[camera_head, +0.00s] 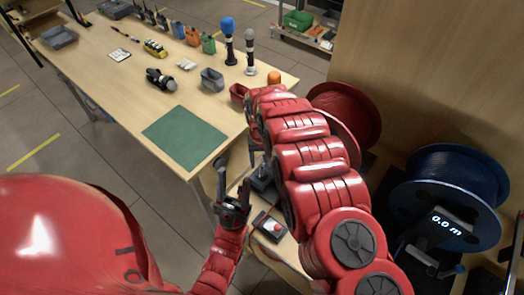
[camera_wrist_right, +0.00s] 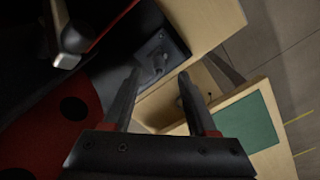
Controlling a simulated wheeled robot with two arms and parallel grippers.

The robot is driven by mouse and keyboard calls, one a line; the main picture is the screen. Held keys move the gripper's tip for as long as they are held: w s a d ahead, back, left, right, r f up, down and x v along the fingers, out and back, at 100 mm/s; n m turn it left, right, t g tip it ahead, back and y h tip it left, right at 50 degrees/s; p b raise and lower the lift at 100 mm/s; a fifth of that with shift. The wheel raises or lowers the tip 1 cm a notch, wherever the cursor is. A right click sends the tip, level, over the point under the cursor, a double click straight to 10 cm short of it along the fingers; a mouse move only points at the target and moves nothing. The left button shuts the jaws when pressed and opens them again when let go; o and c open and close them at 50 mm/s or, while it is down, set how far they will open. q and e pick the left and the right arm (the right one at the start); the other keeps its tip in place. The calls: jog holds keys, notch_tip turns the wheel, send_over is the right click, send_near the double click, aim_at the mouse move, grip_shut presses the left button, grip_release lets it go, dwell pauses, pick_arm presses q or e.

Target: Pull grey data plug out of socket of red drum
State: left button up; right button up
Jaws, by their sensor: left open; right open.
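The red drum (camera_head: 350,108) stands at the right of the head view, partly hidden behind my right arm. A red surface with dark round holes (camera_wrist_right: 72,108), which looks like part of the drum, shows at the left of the right wrist view. I cannot make out the grey data plug or its socket clearly in either view. My right gripper (camera_wrist_right: 160,74) is open with nothing between its fingers; in the head view my arm hides it. My left gripper (camera_head: 234,192) is open and empty in front of the table, left of my right arm.
A blue drum (camera_head: 462,180) with a "0.0 m" display stands at right. The table with a green mat (camera_head: 185,138) holds microphones and several small items.

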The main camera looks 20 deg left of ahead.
aim_at(262, 166)
jog(key=shift+w+f+p, duration=0.1)
jog(key=shift+f+p, duration=0.25)
jog(key=shift+f, duration=1.65)
jog(key=shift+f, duration=0.1)
grip_shut()
